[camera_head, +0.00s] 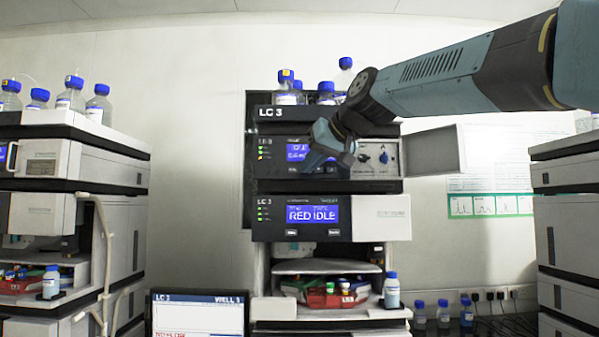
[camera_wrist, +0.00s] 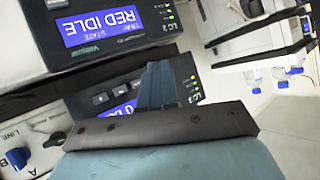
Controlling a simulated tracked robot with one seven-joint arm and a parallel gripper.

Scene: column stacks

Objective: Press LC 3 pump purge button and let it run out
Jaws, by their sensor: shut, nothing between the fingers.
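The LC 3 stack stands in the middle of the head view, its top tray marked LC 3 (camera_head: 270,113). Below that, the pump module has a lit blue display (camera_head: 297,152), partly hidden by my gripper (camera_head: 313,165). In the wrist view the picture is upside down; the pump display (camera_wrist: 118,112) shows beside small dark buttons (camera_wrist: 100,98) on the panel. My gripper (camera_wrist: 158,68) is shut and empty, its fingertips in front of the pump panel next to the buttons. I cannot tell whether it touches, or which button is purge.
A module reading RED IDLE (camera_head: 315,214) sits below the pump. An open door panel (camera_head: 432,152) sticks out right of the pump. Bottles (camera_head: 326,92) stand on top. Other stacks stand left (camera_head: 75,200) and right (camera_head: 565,220). A screen (camera_head: 198,315) is at lower left.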

